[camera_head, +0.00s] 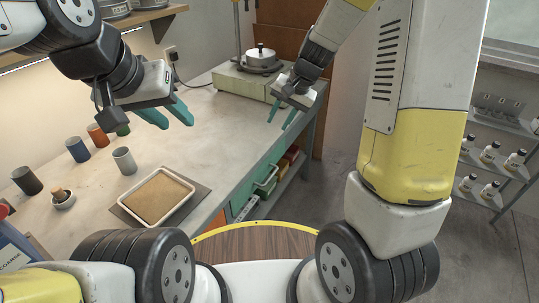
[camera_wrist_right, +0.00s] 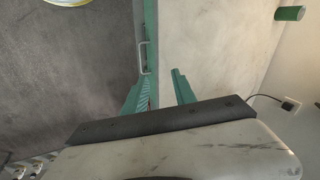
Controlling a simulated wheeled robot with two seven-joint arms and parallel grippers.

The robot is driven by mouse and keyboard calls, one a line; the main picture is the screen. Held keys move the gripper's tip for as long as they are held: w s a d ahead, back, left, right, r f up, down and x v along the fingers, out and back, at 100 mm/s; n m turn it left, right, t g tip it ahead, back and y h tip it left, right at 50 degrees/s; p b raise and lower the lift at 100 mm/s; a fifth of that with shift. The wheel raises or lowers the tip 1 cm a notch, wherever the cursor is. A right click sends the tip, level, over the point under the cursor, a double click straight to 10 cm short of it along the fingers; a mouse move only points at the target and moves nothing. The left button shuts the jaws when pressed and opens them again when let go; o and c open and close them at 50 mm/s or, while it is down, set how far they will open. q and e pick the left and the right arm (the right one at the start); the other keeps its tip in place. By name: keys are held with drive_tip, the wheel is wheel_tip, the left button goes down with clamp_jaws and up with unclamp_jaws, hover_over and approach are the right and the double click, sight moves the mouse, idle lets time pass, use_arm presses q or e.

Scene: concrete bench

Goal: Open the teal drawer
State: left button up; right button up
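The teal drawer front (camera_head: 262,170) is on the bench's right side in the head view, with a pale bar handle (camera_head: 268,180). In the right wrist view a bar handle (camera_wrist_right: 144,58) shows on a teal front seen edge-on; I cannot tell whether the drawer is fully shut. My right gripper (camera_head: 279,123) is open and empty near the bench's right edge, above and beyond the handle in the head view. Its spread teal fingers (camera_wrist_right: 160,84) are apart from the handle in the wrist view. My left gripper (camera_head: 177,124) is open and empty above the bench top.
A tray (camera_head: 187,203) lies near the bench front, with several cups, including a grey one (camera_head: 124,160), to its left. A scale-like device (camera_head: 245,82) stands at the back. A bottle rack (camera_head: 500,130) stands at right. Floor beside the bench (camera_head: 325,200) is clear.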

drive_tip(key=w+f+m, duration=0.1)
drive_tip(key=w+f, duration=0.3)
drive_tip(key=f, duration=0.5)
drive_tip(key=m+g+h, duration=0.1)
drive_tip(key=g+h, duration=0.1)
approach(272, 175)
drive_tip(key=f, duration=0.2)
drive_tip(key=a+f, duration=0.1)
drive_tip(key=f, duration=0.4)
drive_tip(key=shift+w+a+f, duration=0.15)
drive_tip(key=shift+a+f, duration=0.05)
drive_tip(key=shift+f, duration=0.2)
drive_tip(key=shift+c, duration=0.4)
clamp_jaws()
